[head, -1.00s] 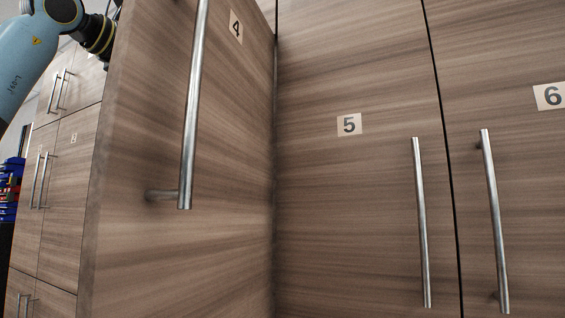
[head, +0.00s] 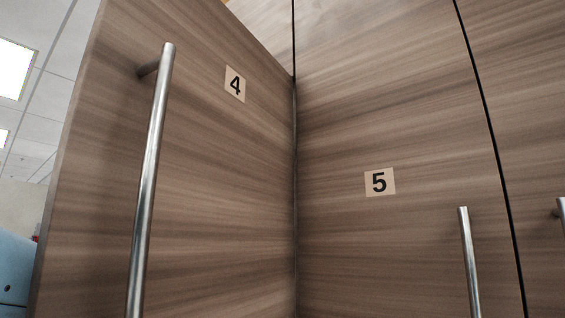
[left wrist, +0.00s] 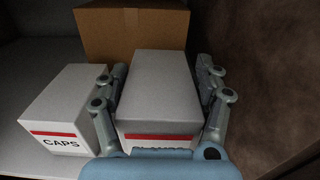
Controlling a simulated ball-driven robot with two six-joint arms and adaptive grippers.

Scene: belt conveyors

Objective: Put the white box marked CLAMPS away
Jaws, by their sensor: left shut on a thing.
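In the left wrist view a white box (left wrist: 160,88) with a red stripe stands between the two fingers of my left gripper (left wrist: 161,70). The fingers are shut on its sides. The word below the stripe is mostly hidden by the gripper, so I cannot fully read it. The box is inside a cabinet compartment, at or just above the shelf (left wrist: 40,160); I cannot tell if it touches. In the head view the left gripper and box are out of sight. My right gripper is in neither view.
A white box marked CAPS (left wrist: 68,105) stands close on the left, and a brown cardboard box (left wrist: 130,30) is behind. A dark brown wall or door (left wrist: 275,80) is on the right. In the head view door 4 (head: 210,170) stands open; door 5 (head: 390,130) is shut.

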